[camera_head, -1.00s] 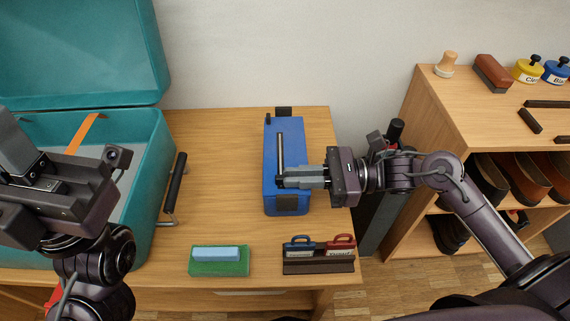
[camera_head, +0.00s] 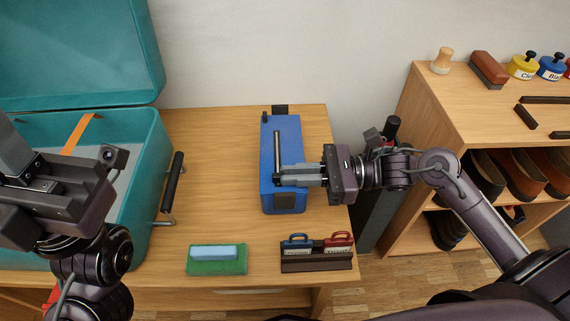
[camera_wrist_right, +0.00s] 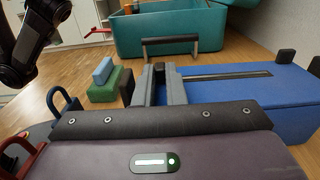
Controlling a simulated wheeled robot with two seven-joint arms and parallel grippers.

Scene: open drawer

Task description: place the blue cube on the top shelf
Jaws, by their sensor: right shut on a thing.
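No plain blue cube shows. A long blue box (camera_head: 288,137) with a dark metal bar handle (camera_head: 277,148) on top stands on the wooden table. My right gripper (camera_head: 280,174) reaches in from the right over the box and is shut on its bar handle. In the right wrist view, its fingers (camera_wrist_right: 161,85) close at the near end of the handle, over the blue box (camera_wrist_right: 240,88). My left gripper (camera_head: 15,150) is at the left over the teal case; its fingertips are cut off or hidden. A wooden shelf unit (camera_head: 432,92) stands at the right.
The open teal case (camera_head: 140,190) with a dark handle fills the table's left. A light blue block (camera_head: 215,252) lies on a green block (camera_head: 217,266). A dark holder (camera_head: 316,264) with blue and red handles is at the front edge. Brush and tins occupy the shelf top; shoes sit below.

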